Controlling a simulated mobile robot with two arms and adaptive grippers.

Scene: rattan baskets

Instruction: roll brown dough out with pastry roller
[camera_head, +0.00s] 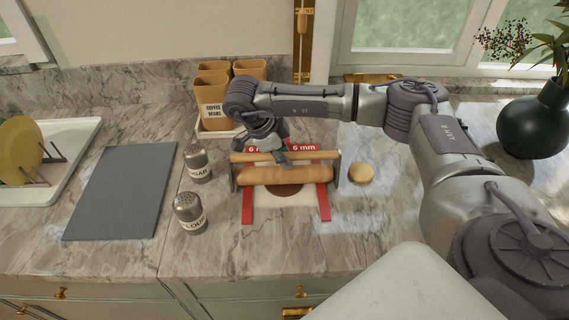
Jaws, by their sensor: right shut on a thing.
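The pastry roller (300,175) has a thick wooden cylinder under a thinner wooden handle bar, joined by grey end plates. My right gripper (282,158) comes down from above and is shut on the handle bar near its middle. The brown dough (285,191) is a flat dark piece on a pale mat (285,213) between two red strips marked 6 mm. The roller lies across the strips and covers the dough's far part; whether it touches the dough is not clear. My left gripper is not in view.
A small round tan piece (360,173) lies right of the roller. Sugar (198,163) and flour (189,212) shakers stand to its left, beside a grey board (122,193). Coffee canisters (214,110) stand behind. A dark vase (537,118) is at right. Counter in front is clear.

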